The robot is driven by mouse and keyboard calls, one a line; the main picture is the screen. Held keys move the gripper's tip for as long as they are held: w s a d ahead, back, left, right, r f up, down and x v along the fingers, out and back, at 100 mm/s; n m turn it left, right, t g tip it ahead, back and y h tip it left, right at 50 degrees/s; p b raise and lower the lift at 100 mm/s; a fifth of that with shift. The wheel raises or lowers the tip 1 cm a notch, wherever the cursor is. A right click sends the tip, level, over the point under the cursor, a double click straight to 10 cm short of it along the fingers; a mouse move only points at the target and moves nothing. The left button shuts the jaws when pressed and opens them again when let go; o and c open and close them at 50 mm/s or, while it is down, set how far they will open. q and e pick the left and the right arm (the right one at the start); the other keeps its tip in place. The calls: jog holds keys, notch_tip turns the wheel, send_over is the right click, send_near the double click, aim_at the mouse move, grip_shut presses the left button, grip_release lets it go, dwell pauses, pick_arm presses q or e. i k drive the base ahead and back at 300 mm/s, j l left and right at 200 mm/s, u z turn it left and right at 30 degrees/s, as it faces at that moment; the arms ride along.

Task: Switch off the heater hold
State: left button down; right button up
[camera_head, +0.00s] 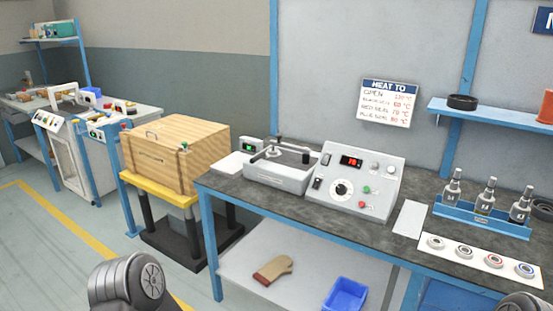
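The heater control box (355,181) stands on the dark bench top, right of centre, with a sloped grey face. Its small display (351,161) is lit with red digits, too small to read surely. A green button (367,189) and a red button (362,204) are on the right. I cannot tell which control is the heater hold. Neither gripper shows; only rounded grey parts of my arms appear at the bottom left and bottom right edges.
A metal tray unit (282,177) with a bar stands left of the box. A blue rack (482,216) with bottles and a white strip (478,260) with rings are to the right. A "HEAT TO" sign (386,103) hangs behind. A wooden crate (174,155) stands left of the bench.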

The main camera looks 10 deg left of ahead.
aim_at(326, 160)
jog(key=i+j+u, duration=0.35)
jog(key=i, duration=0.35)
jog(key=i+j+u, duration=0.15)
jog(key=i+j, duration=0.1)
jog(key=i, duration=0.1)
